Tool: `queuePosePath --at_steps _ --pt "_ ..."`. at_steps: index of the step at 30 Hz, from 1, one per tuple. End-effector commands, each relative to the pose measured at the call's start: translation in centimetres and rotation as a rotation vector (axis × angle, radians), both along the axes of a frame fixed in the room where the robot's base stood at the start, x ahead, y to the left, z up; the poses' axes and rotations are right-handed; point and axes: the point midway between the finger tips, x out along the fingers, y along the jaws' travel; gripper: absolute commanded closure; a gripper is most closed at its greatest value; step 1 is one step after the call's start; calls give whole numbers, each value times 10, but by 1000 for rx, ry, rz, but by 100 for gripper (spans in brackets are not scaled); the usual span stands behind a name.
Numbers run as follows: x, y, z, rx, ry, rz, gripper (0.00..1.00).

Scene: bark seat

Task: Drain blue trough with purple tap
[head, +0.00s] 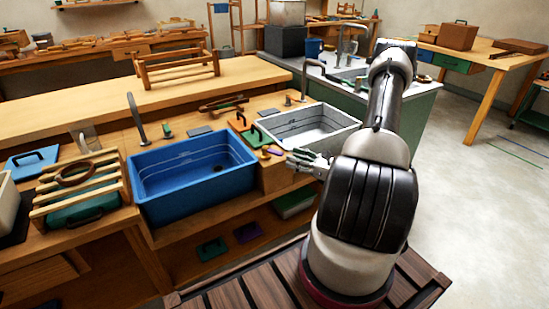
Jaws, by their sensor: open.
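The blue trough (200,193) is set in the wooden bench left of centre, with level lines on its inner wall and a small dark spot that may be a drain. I cannot tell how much water it holds. A grey curved spout (136,120) rises behind it. Small coloured pieces (272,151) lie on the wooden strip right of the trough, one of them purplish; I cannot tell whether it is the purple tap. My gripper (294,160) is open and appears empty, near the right end of this strip, apart from the trough.
A white-grey basin (310,126) stands right of the strip. A slatted rack (80,186) with a brown ring is left of the trough. The floor (470,210) at right is clear.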

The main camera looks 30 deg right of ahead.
Motion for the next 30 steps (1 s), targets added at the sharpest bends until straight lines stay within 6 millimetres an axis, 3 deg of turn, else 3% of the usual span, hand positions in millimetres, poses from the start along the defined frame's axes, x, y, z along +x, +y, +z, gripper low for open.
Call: queuePosePath --at_steps 13,25,30 --pt "55 35 1 1 -4 7 59" --pt "64 41 1 1 -3 5 59" --pt "64 41 1 1 -3 6 90"
